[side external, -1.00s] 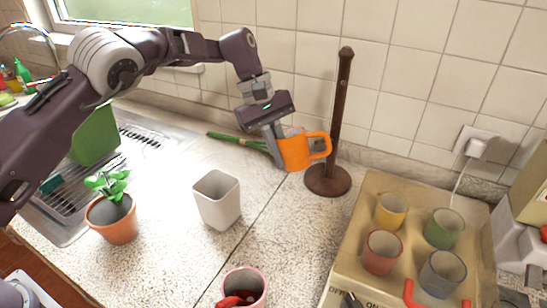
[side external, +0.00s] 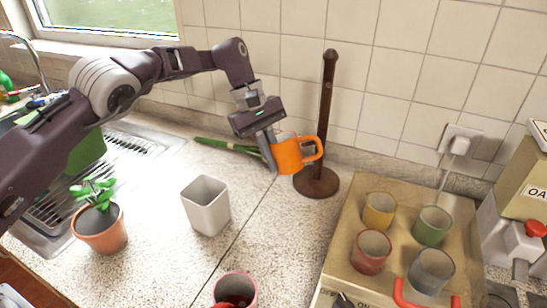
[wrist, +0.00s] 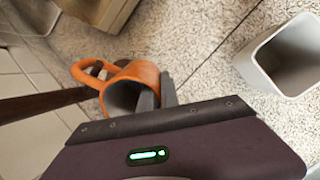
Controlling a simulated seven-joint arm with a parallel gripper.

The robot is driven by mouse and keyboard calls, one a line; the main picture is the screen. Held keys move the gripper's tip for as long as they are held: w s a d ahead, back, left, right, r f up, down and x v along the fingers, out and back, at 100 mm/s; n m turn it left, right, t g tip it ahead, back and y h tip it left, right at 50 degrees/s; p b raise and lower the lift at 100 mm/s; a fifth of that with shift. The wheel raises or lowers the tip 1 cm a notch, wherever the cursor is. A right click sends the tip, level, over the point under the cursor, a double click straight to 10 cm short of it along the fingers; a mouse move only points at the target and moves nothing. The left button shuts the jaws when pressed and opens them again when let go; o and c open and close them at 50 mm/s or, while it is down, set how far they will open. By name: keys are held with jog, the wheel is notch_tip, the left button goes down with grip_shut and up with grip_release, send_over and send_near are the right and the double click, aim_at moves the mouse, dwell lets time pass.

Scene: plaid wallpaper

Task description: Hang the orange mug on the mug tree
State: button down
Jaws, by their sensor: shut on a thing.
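The orange mug (side external: 287,155) is held in the air, nearly upright, with its handle to the right. My gripper (side external: 270,150) is shut on the left side of its wall. The dark brown mug tree (side external: 325,110) is a post on a round base, just right of the mug. The handle overlaps the post in the side view; I cannot tell whether they touch. No pegs can be made out. In the wrist view the orange mug (wrist: 132,88) shows its open mouth, beside the fingers (wrist: 157,95), and the post (wrist: 45,104) runs in from the left.
A tan stove (side external: 345,250) with several coloured cups stands right of the tree. A white square cup (side external: 206,207), a potted plant (side external: 100,230) and a red-pink mug (side external: 236,290) stand on the counter. Green stalks (side external: 225,145) lie behind the gripper. The tiled wall (side external: 400,90) is close behind.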

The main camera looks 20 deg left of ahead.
jog(key=c, duration=1.5)
grip_release()
jog(key=s+a+r+t, duration=0.1)
jog(key=a+r, duration=0.3)
jog(key=r, duration=0.4)
jog(key=a+r+t, duration=0.1)
jog(key=a+r, duration=0.2)
jog(key=r, duration=0.4)
jog(key=s+a+r+m+t, duration=0.1)
jog(key=s+a+r+m, duration=0.1)
jog(key=s+a+r, duration=0.45)
jog(key=s+a+m+t+y, duration=0.25)
jog(key=s+m, duration=0.25)
jog(key=s, duration=1.6)
jog(key=s+f+m, duration=0.1)
jog(key=s+f, duration=0.1)
jog(key=s, duration=0.1)
jog(key=s+a+f+m+y, duration=0.1)
jog(key=s+f, duration=0.2)
jog(key=s+f+m+t+y, duration=0.1)
jog(key=s+f, duration=0.1)
jog(key=s, duration=0.2)
jog(key=shift+a+f, duration=0.3)
jog(key=shift+a, duration=0.1)
jog(key=shift+w, duration=0.1)
